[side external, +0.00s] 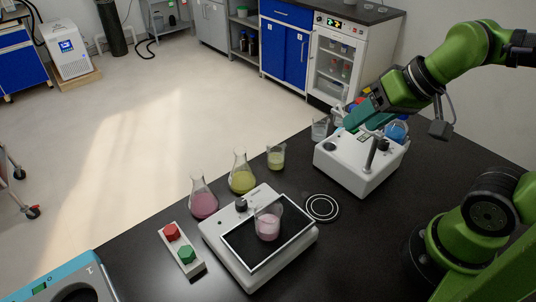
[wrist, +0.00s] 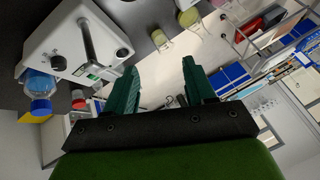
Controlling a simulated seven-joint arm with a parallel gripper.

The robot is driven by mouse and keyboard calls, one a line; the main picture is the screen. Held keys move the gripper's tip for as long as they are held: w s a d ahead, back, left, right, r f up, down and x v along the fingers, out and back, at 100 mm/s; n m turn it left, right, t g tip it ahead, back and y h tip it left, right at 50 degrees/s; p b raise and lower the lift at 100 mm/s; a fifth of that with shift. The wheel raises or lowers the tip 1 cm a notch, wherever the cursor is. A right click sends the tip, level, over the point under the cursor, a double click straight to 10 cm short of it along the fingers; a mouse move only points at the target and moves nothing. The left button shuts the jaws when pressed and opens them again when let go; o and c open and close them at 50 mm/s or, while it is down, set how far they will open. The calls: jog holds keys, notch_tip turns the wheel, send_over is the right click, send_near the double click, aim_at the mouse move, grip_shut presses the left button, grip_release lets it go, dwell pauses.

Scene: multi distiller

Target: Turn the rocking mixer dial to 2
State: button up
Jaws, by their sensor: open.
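The rocking mixer (side external: 222,240) appears to be the white device with a black framed platform near the front of the bench in the side view. A beaker of pink liquid (side external: 268,226) stands on the platform. My gripper (side external: 352,118) is up and to the right, beside and above another white device, well away from the mixer. In the wrist view its two green fingers (wrist: 162,82) are spread with nothing between them.
A white device with an upright rod (side external: 350,170) stands below my gripper. Flasks of pink (side external: 204,204) and yellow liquid (side external: 242,180) stand behind the mixer. A box with red and green buttons (side external: 182,250) lies left of it. A ringed circle (side external: 322,207) marks the bench.

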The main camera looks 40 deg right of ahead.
jog(key=w+a+f+n+g, duration=0.1)
jog(key=w+a+n+g, duration=0.2)
jog(key=w+a+n, duration=0.25)
jog(key=n+g+h, duration=0.3)
jog(key=n+g, duration=0.1)
jog(key=n, duration=1.9)
send_over(240, 201)
jog(key=f, duration=0.1)
notch_tip(240, 201, down, 16)
jog(key=shift+f, duration=0.15)
grip_shut()
